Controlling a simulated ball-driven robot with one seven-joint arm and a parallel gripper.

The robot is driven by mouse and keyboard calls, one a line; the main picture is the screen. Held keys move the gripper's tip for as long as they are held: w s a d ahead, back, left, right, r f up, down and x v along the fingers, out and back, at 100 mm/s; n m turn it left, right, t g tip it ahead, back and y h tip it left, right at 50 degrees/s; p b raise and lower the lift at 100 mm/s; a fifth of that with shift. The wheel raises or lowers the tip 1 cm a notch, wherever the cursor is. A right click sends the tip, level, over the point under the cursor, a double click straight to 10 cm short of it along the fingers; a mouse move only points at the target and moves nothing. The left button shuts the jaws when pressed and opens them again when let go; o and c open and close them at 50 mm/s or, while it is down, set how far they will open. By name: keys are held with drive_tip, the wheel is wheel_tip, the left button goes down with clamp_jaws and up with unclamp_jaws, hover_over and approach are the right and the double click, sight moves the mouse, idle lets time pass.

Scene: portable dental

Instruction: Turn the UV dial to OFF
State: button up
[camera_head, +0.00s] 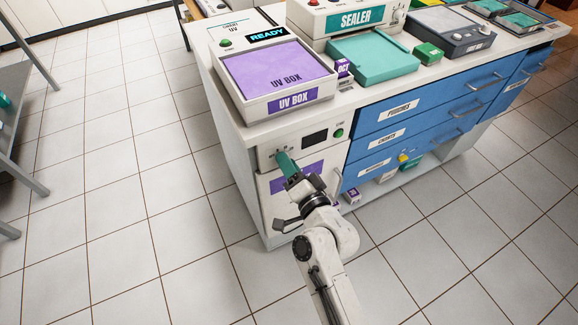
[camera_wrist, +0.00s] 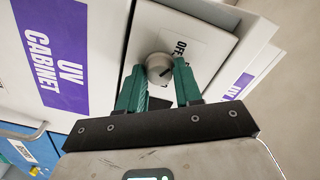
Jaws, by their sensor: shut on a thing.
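The UV dial (camera_wrist: 157,65) is a round grey knob on a white panel, seen in the wrist view. The printed word OFF (camera_wrist: 180,46) stands beside it, at its upper right. A dark mark shows on the dial's face, but I cannot tell which setting it points at. My gripper (camera_wrist: 160,71) has its two green fingers on either side of the dial, shut on it. In the head view my gripper (camera_head: 281,157) reaches the upper left of the cabinet front, and the fingers hide the dial there.
The cabinet front carries a dark display (camera_head: 314,138) and a green button (camera_head: 339,133). A purple UV CABINET label (camera_wrist: 57,48) is on the door below the panel. The UV box (camera_head: 277,75) sits on the counter above. Blue drawers (camera_head: 420,98) are to the right.

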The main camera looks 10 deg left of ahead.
drive_tip(key=shift+f, duration=0.1)
idle(0.4)
drive_tip(key=o, duration=1)
drive_tip(key=shift+o, duration=0.2)
drive_tip(key=b+v, duration=0.2)
drive_tip(key=v, duration=0.9)
drive_tip(key=shift+w, duration=0.1)
